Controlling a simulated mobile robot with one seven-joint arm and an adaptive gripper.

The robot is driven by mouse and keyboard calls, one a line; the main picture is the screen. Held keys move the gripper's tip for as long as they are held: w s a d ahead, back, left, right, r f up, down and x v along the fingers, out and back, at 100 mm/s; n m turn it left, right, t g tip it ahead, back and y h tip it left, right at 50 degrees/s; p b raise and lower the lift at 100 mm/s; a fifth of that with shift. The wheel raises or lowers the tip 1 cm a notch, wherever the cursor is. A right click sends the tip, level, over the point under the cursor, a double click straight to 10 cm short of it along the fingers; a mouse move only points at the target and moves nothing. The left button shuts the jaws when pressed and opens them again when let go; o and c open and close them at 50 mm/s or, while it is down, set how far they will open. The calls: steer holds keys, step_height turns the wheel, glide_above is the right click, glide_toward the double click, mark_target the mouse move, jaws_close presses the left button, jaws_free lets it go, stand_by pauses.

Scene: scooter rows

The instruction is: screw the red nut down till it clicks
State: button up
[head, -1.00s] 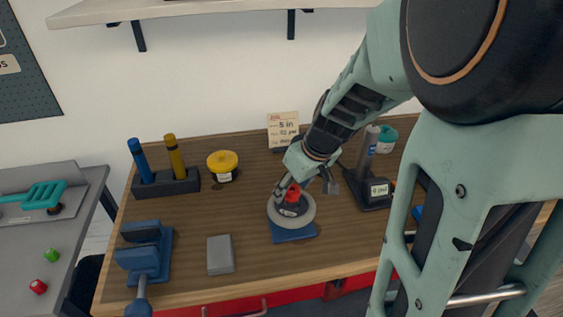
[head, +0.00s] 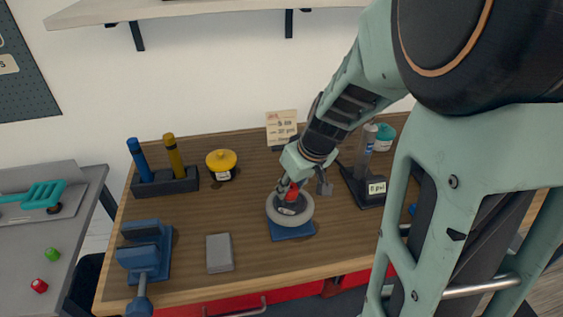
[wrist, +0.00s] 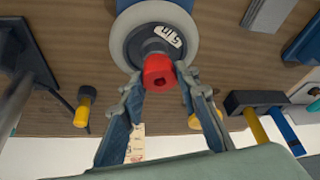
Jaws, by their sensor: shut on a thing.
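The red nut (head: 291,183) stands on the hub of a small wheel with a pale grey tyre (head: 275,213) and a dark centre. The wheel lies flat on a blue base block (head: 292,232). My gripper (head: 289,187) is over the wheel. Its two fingers (wrist: 162,86) stand on both sides of the nut and are shut on it. The thread under the nut is hidden.
A blue vise (head: 145,250) and a grey block (head: 219,253) lie to the left. A yellow-lidded pot (head: 221,163) and a holder with two handles (head: 165,182) stand behind them. A pump with a gauge (head: 365,185) stands close on the right. A card (head: 282,127) stands behind.

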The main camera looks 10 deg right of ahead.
steer(key=shift+r+m+h+p, duration=0.15)
steer(key=shift+m+h+p, duration=0.15)
steer(key=shift+m+p, duration=0.95)
steer(key=shift+m+t+h+p, duration=0.3)
steer(key=shift+m+h+p, duration=0.55)
steer(key=shift+p, duration=2.25)
steer(key=shift+w+m+y, duration=0.1)
steer(key=shift+m+y, duration=0.15)
steer(key=shift+m, duration=0.45)
steer(key=shift+m+h, duration=0.5)
steer(key=shift+m, duration=0.4)
